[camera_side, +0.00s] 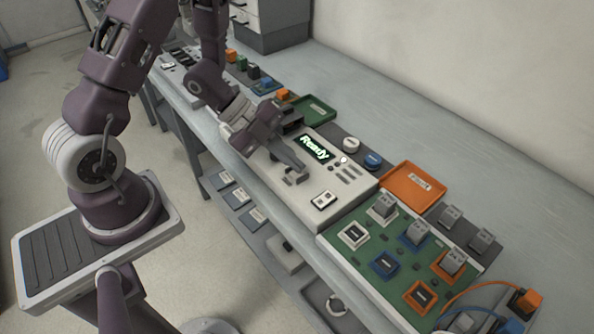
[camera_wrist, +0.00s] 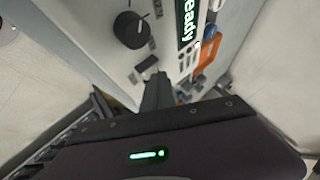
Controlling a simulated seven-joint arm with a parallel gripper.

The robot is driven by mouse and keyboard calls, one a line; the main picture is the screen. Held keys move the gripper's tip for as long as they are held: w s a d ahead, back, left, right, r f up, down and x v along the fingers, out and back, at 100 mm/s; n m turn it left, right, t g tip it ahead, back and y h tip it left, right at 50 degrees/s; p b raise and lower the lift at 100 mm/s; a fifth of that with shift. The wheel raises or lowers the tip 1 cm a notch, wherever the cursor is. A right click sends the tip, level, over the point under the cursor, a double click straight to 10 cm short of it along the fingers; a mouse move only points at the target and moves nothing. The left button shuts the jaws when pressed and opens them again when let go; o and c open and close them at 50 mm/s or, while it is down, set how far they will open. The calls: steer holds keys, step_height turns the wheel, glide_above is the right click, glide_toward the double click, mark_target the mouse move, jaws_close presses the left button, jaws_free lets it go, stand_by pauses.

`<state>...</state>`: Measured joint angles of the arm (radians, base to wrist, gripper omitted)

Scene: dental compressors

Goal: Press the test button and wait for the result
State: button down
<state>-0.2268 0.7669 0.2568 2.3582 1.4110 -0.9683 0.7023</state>
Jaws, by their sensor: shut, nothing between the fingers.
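The tester is a pale box (camera_side: 266,184) on the bench, with a dark display (camera_side: 314,147) reading "Ready" in green letters. The wrist view also shows the display (camera_wrist: 187,22), a round black knob (camera_wrist: 131,30) and a small dark control (camera_wrist: 147,63) on the panel. My gripper (camera_side: 300,167) is shut and empty, low over the panel beside the display. In the wrist view its fingers (camera_wrist: 157,82) point towards the panel near the small dark control. I cannot tell which control is the test button, or whether the fingertips touch the panel.
An orange tray (camera_side: 413,187) and a green board (camera_side: 366,259) with several socketed modules lie right of the tester. A green tray (camera_side: 314,108) is behind it. A white round piece (camera_side: 351,145) and a blue one (camera_side: 372,161) stand close beyond the tester. The bench's back strip is clear.

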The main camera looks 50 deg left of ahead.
mark_target(292, 171)
steer(key=shift+f, duration=0.2)
stand_by(0.5)
steer(key=shift+r, duration=0.9)
steer(key=shift+r, duration=0.1)
steer(key=shift+r, duration=2.4)
